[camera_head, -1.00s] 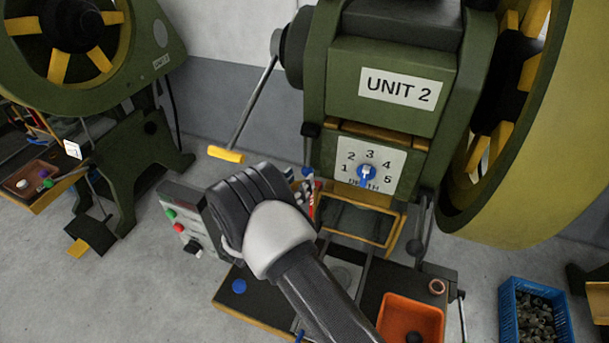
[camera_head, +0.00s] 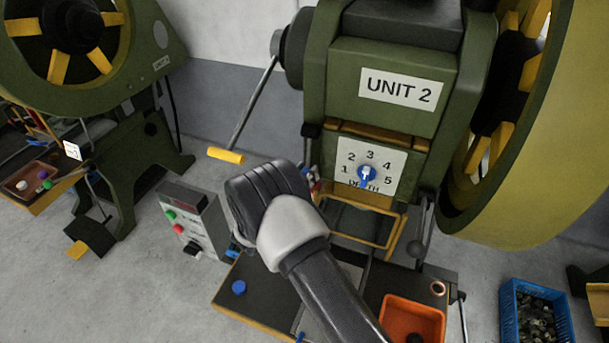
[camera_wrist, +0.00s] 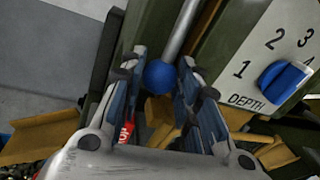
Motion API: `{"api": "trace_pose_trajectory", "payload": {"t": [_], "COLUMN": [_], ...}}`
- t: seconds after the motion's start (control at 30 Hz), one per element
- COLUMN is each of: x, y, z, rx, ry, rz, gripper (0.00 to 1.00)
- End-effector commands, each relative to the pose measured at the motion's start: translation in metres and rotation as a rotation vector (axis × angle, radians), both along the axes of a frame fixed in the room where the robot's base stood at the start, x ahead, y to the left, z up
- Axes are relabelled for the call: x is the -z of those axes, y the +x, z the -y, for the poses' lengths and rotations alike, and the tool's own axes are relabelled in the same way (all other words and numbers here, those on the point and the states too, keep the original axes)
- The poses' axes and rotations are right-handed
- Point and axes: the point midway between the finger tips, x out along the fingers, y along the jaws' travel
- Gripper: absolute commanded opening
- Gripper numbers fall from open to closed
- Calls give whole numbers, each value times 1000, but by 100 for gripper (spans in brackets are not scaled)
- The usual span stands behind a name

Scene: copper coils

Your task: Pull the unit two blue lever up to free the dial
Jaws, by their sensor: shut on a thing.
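The unit two blue lever shows in the wrist view as a blue ball knob (camera_wrist: 159,77) on a grey metal rod. My gripper (camera_wrist: 165,72) is shut on this knob, with a finger on either side of it. In the head view my own wrist hides the gripper and the knob. The dial (camera_head: 366,174) is blue with a white mark, on a white plate numbered 1 to 5 with DEPTH below. It also shows in the wrist view (camera_wrist: 283,80), right of my gripper and apart from it.
The green press labelled UNIT 2 (camera_head: 396,90) carries the dial. A control box (camera_head: 192,220) stands left of my wrist. A yellow-handled bar (camera_head: 226,155) hangs at upper left. An orange tray (camera_head: 413,306) and a blue crate (camera_head: 533,285) are at lower right.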

Motion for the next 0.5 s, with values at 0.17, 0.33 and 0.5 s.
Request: {"api": "trace_pose_trajectory", "payload": {"t": [0.17, 0.33, 0.5], "x": [0, 0, 0], "y": [0, 0, 0], "z": [0, 0, 0], "rx": [0, 0, 0], "ry": [0, 0, 0], "rz": [0, 0, 0], "gripper": [14, 3, 0]}}
